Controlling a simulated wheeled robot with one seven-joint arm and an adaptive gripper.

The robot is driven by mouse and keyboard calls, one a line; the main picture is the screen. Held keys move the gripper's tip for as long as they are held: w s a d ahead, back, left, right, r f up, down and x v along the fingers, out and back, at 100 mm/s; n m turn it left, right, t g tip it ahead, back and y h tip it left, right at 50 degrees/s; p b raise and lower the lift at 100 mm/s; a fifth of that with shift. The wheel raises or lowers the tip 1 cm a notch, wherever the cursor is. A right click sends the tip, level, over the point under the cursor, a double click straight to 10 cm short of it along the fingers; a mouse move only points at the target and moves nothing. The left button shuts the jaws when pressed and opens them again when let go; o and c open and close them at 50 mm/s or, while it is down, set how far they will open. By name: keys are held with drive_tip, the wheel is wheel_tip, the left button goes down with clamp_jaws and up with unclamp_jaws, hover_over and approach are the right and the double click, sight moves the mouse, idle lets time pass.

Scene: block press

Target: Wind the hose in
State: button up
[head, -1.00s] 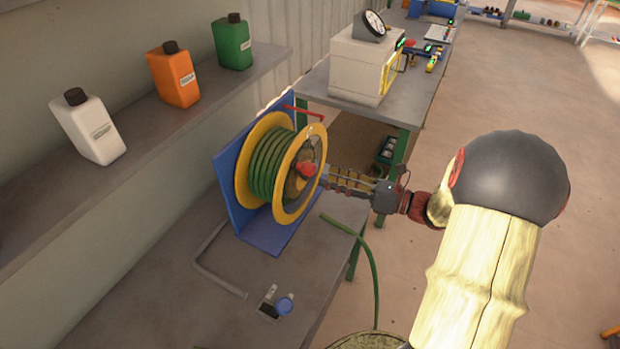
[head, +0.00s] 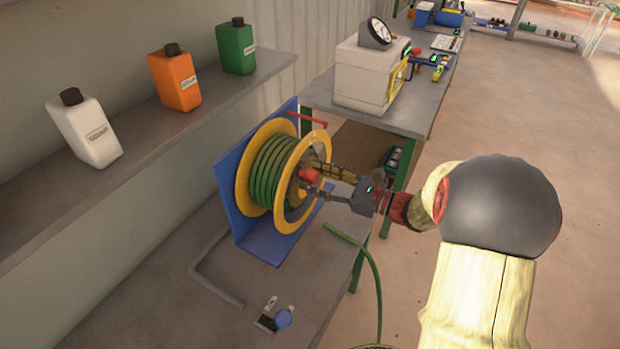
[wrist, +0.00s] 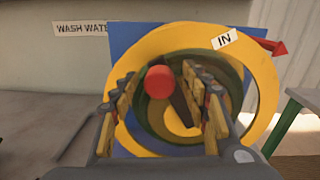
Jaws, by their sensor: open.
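The hose reel has yellow rims (head: 288,222), a blue bracket (head: 232,180) and green hose (head: 268,168) wound on its drum. A loose green hose end (head: 368,262) hangs over the bench's front edge. The reel's red crank knob (head: 309,175) faces my gripper (head: 315,178). In the wrist view the red knob (wrist: 159,82) shows between the two open fingers (wrist: 168,100), nearer the left one; I cannot tell whether it touches. An "IN" label (wrist: 224,40) sits on the yellow rim, with a red arrow (wrist: 272,46) beside it.
White (head: 88,130), orange (head: 175,80) and green (head: 236,48) bottles stand on the shelf at left. A white box with a gauge (head: 372,75) stands on the table behind the reel. A small blue-capped item (head: 284,318) lies on the bench. A "WASH WATER" label (wrist: 80,29) is on the wall.

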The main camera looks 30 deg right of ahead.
drive_tip(key=shift+x, duration=0.85)
drive_tip(key=shift+c, duration=1.3)
clamp_jaws()
